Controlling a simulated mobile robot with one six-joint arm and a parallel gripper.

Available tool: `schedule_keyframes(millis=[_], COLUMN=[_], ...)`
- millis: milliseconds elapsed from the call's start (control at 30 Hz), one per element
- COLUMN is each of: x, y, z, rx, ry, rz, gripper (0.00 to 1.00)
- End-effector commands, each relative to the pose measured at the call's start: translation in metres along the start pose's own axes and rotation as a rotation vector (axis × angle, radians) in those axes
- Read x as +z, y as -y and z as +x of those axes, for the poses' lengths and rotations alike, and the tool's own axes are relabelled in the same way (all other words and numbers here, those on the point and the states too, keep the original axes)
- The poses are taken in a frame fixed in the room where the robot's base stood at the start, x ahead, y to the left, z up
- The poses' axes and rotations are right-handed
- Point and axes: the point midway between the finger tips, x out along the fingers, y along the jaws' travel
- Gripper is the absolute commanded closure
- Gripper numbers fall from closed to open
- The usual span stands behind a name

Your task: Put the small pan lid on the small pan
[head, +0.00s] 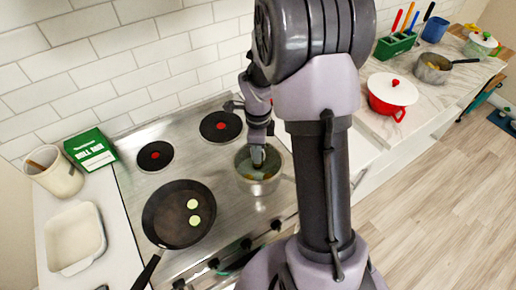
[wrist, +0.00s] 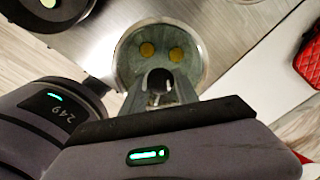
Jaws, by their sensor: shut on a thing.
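My gripper (head: 258,160) points down over the small pan (head: 262,188) on the right front of the stove. It is shut on the knob of the small pan lid (head: 248,168), a greenish see-through disc. In the wrist view the lid (wrist: 133,65) lies across the round metal pan (wrist: 206,60), with two yellow pieces showing through it. The lid looks roughly centred over the pan opening. I cannot tell whether it rests on the rim or is held slightly above it.
A black frying pan (head: 165,225) with two pale slices stands at the front left of the stove. A red pot (head: 388,108) with a white lid and a grey pan (head: 430,75) stand on the right counter. A green box (head: 90,150) and white dish (head: 75,238) are left.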

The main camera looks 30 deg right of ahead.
Motion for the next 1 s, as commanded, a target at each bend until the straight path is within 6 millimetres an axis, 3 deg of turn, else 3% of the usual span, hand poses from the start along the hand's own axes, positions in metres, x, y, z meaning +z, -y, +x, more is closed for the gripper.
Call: schedule_keyframes(millis=[967, 1000], x=[-0.0001, -0.0001], y=[0.0001, 0.0001], z=[0.0013, 0.0013], rx=[-0.001, -0.001], ry=[0.0, 0.0], rz=[0.0, 0.0], gripper=[1.0, 0.56])
